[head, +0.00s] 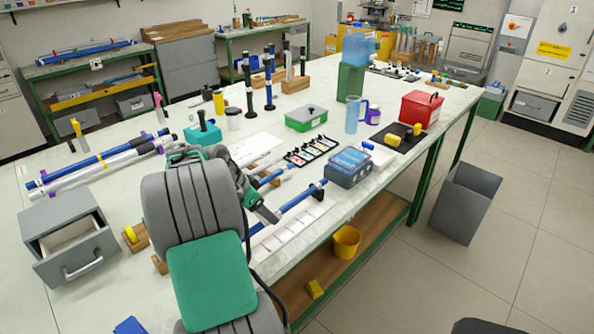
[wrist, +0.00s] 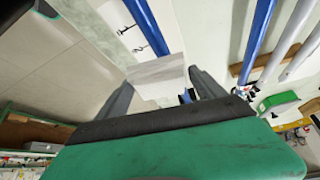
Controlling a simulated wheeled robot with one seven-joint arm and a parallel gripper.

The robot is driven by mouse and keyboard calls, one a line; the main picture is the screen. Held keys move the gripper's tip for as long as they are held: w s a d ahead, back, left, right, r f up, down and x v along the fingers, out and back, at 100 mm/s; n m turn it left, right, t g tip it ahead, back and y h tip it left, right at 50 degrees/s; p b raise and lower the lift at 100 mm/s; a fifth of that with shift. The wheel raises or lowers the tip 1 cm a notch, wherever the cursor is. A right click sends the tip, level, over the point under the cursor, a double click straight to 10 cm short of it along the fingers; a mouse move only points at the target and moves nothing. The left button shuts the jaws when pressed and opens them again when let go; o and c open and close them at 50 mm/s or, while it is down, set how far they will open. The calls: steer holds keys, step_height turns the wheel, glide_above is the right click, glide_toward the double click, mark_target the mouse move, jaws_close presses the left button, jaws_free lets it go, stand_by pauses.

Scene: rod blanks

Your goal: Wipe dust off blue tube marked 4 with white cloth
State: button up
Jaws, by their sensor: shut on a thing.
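My gripper (wrist: 163,82) is shut on a flat, pale piece that looks like the white cloth (wrist: 158,72). In the head view the gripper (head: 266,212) is low over the bench, and the cloth is hidden there. A blue tube (head: 298,200) with a dark end lies beside it near the bench's front edge. A blue tube (wrist: 147,27) runs toward the cloth in the wrist view; I cannot tell whether they touch. Another blue tube (wrist: 257,40) lies farther right there. No mark 4 or dust is readable on either tube.
A blue-grey box (head: 348,168) and a tray of small parts (head: 311,151) stand beyond the gripper. A grey drawer unit (head: 68,238) and long blue and white tubes (head: 95,160) lie to the left. A white marked sheet (head: 290,232) lies along the front edge.

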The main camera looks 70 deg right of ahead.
steer(key=shift+w+r+p, duration=0.2)
steer(key=shift+r+p, duration=0.3)
steer(key=shift+r, duration=0.45)
steer(key=shift+r+p, duration=1.05)
steer(key=shift+r, duration=0.65)
